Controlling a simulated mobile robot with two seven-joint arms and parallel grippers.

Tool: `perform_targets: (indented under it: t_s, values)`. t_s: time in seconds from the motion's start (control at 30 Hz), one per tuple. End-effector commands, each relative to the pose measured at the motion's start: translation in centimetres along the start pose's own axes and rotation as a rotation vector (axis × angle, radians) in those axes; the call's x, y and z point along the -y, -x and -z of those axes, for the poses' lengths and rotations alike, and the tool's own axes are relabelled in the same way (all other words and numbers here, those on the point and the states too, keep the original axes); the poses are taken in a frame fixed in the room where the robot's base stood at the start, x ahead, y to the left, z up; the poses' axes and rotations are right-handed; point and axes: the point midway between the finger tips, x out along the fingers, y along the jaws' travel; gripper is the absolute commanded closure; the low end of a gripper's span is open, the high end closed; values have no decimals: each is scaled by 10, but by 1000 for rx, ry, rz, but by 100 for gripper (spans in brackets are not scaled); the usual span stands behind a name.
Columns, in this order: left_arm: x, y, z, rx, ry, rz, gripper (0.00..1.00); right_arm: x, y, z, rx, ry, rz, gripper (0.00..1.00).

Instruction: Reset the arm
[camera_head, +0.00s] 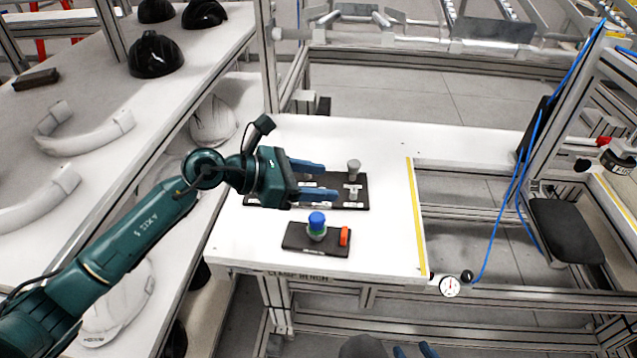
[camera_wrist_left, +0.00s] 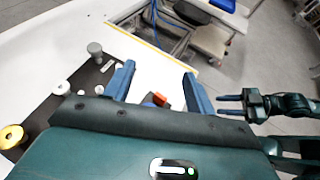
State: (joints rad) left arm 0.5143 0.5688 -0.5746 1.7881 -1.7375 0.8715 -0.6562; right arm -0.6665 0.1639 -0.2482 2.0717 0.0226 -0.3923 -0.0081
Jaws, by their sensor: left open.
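My left gripper (camera_head: 331,181) reaches in from the left, above the white bench. Its two blue fingers are apart with nothing between them, as the left wrist view (camera_wrist_left: 158,82) also shows. Below them lies a dark board with a grey knob (camera_head: 353,166) and white parts, partly hidden by the gripper. My right gripper (camera_head: 413,351) shows only its blue fingertips at the bottom edge of the head view. In the left wrist view it (camera_wrist_left: 230,104) is at the right, its fingers apart and empty.
A smaller dark board (camera_head: 300,239) on the bench holds a blue-topped part (camera_head: 317,221) and an orange block (camera_head: 344,236). A yellow strip (camera_head: 416,215) runs along the bench's right side. Black helmet shells (camera_head: 154,55) and white curved parts (camera_head: 85,132) lie on the left table.

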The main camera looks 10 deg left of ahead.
Motion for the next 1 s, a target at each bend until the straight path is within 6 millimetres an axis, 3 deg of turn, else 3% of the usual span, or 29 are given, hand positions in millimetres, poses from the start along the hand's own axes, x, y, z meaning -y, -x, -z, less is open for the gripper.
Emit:
perform_targets:
  t_s: [0.27,0.4,0.47,0.53,0.67,0.77,0.87,1.0]
  values:
    - [1,0,0,2,2,1,45,0,0,3,-6,1,0,64]
    - [16,-6,-2,81,115,35,45,0,1,4,-6,3,1,64]
    - [30,-9,-5,169,251,67,45,0,1,4,-6,4,1,64]
    - [47,-9,-11,315,495,110,45,0,2,6,-5,4,0,64]
    - [57,7,-6,620,1106,154,45,-1,4,7,-2,4,-1,64]
    - [51,24,27,826,1610,135,45,-2,5,7,3,4,-3,64]
    - [54,39,87,1005,2126,67,45,-3,5,6,8,4,-6,64]
    - [88,53,175,1189,2740,-87,45,-4,6,4,17,3,-10,64]
